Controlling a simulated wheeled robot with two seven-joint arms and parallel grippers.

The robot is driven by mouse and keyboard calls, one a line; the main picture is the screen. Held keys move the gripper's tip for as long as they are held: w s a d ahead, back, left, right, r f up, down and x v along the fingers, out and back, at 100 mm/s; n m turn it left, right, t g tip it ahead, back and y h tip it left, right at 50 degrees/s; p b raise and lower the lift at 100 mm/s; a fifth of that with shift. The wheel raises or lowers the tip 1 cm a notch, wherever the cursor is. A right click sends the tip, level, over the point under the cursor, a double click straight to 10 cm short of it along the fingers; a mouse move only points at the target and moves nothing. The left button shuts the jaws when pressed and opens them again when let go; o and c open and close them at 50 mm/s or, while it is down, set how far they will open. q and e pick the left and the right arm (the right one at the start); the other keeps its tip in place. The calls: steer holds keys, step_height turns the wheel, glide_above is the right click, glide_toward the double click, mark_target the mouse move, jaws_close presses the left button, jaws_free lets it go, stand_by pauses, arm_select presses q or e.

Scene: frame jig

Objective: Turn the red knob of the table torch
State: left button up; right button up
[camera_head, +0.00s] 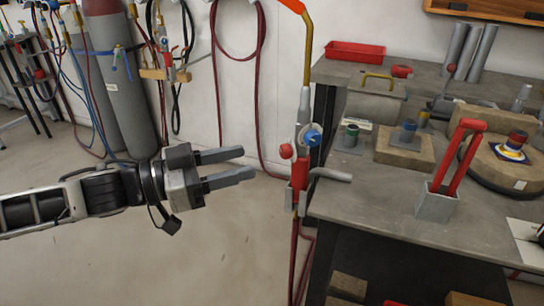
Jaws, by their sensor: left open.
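The table torch (305,100) stands upright at the left edge of the workbench, with a brass upper tube and an orange tip at the top of the view. Its red knob (286,151) sticks out on the left side, facing my left gripper. A blue knob (312,138) sits on its right side. My left gripper (248,164) is open and empty, its two grey fingers pointing right. The fingertips are left of the red knob and slightly lower in the picture, apart from it. My right gripper is not in view.
The workbench (375,200) fills the right, holding a grey block with red handles (437,205), wooden blocks (405,150) and a red tray (355,51). Gas cylinders (125,95) and hoses stand along the back left wall. The floor around my left arm is clear.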

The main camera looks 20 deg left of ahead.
mark_target(282, 153)
arm_select(q)
steer(key=p+x, duration=0.1)
steer(key=x, duration=0.4)
steer(key=shift+r, duration=0.2)
steer(key=shift+f+p+x, duration=0.2)
steer(key=shift+p+x, duration=0.1)
steer(key=shift+x, duration=0.7)
steer(key=shift+s, duration=0.1)
steer(key=c, duration=1)
